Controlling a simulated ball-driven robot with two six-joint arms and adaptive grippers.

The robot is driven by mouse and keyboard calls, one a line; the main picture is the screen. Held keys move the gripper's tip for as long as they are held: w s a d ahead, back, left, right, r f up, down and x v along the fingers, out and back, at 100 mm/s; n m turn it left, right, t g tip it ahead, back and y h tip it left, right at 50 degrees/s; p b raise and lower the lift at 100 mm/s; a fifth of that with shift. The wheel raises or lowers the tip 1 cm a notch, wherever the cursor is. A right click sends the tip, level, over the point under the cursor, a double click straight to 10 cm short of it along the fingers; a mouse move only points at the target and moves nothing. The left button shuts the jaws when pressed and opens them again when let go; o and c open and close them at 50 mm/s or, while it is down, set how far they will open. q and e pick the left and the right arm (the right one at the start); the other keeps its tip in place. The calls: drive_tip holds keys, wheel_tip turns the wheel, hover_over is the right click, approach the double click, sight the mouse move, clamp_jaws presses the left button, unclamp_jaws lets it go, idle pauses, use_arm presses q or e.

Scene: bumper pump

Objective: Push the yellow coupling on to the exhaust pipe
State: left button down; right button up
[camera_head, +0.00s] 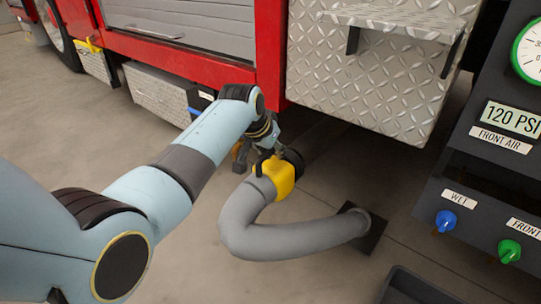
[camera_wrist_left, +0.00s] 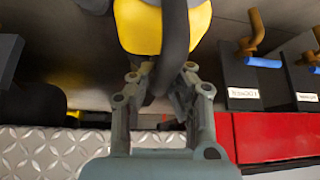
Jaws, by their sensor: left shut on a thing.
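The yellow coupling (camera_head: 281,180) sits at the end of a thick grey hose (camera_head: 262,238), with a black ring at its far end. In the left wrist view the yellow coupling (camera_wrist_left: 138,27) shows at the top, with a black curved handle (camera_wrist_left: 176,42) across it. My left gripper (camera_head: 266,152) is shut on the coupling by this handle; its fingers (camera_wrist_left: 160,82) lie on either side of the handle. The coupling is held above the floor near the truck's lower edge. I cannot make out the exhaust pipe; it may be hidden behind the coupling and gripper. My right gripper is not in view.
A red truck (camera_head: 270,60) with a diamond-plate step (camera_head: 370,75) stands just behind the coupling. The hose runs to a dark floor plate (camera_head: 372,238). A dark gauge panel (camera_head: 470,190) with blue and green knobs stands at the right.

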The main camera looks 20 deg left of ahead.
use_arm(q)
drive_tip(key=shift+w+d+r, duration=0.1)
drive_tip(key=shift+w+r, duration=0.1)
drive_tip(key=shift+w, duration=0.35)
idle(0.4)
drive_tip(key=shift+p, duration=0.6)
idle(0.9)
drive_tip(key=shift+w+d, duration=0.1)
drive_tip(key=shift+w, duration=0.25)
idle(0.9)
